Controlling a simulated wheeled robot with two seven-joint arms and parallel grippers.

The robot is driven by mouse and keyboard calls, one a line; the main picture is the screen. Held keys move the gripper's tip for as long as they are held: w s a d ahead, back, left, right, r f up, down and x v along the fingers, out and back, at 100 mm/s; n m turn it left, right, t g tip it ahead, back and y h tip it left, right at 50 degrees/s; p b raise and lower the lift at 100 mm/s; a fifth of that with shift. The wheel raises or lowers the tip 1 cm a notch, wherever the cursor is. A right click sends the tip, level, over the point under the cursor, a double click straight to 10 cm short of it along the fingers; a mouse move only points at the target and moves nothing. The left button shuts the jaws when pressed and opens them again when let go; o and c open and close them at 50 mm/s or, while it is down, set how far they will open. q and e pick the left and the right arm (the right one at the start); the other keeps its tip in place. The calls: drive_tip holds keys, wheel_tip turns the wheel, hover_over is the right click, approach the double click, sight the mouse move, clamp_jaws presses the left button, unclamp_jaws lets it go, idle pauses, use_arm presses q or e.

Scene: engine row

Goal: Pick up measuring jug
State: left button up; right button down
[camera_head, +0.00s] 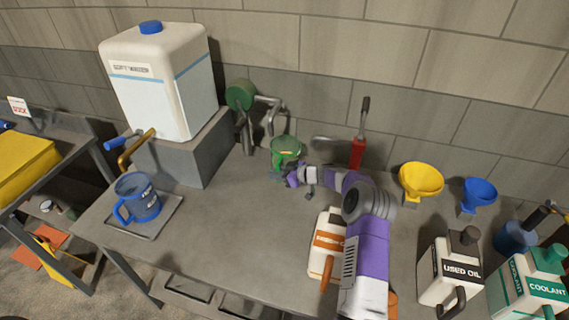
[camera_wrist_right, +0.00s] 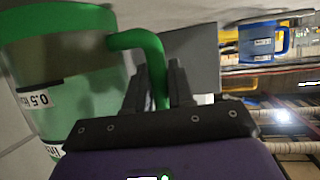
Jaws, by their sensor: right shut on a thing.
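A clear measuring jug with a green rim and green handle (camera_head: 286,145) is near the back of the bench, left of my right gripper (camera_head: 297,176). The jug also fills the left of the right wrist view (camera_wrist_right: 62,70), where part of a label reading 0.5 shows. In that view the fingers of my right gripper (camera_wrist_right: 160,85) are on both sides of the green handle, shut on it. I cannot tell whether the jug's base touches the bench. My left gripper is not in view.
A blue jug (camera_head: 140,199) stands on a grey tray (camera_head: 170,222) at the left. A white canister (camera_head: 160,85) sits on a grey block. Yellow (camera_head: 421,180) and blue (camera_head: 478,193) funnels, a used oil container (camera_head: 447,270) and a coolant container (camera_head: 530,290) stand to the right.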

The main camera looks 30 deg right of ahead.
drive_tip(key=shift+w+r, duration=0.1)
drive_tip(key=shift+r, duration=0.15)
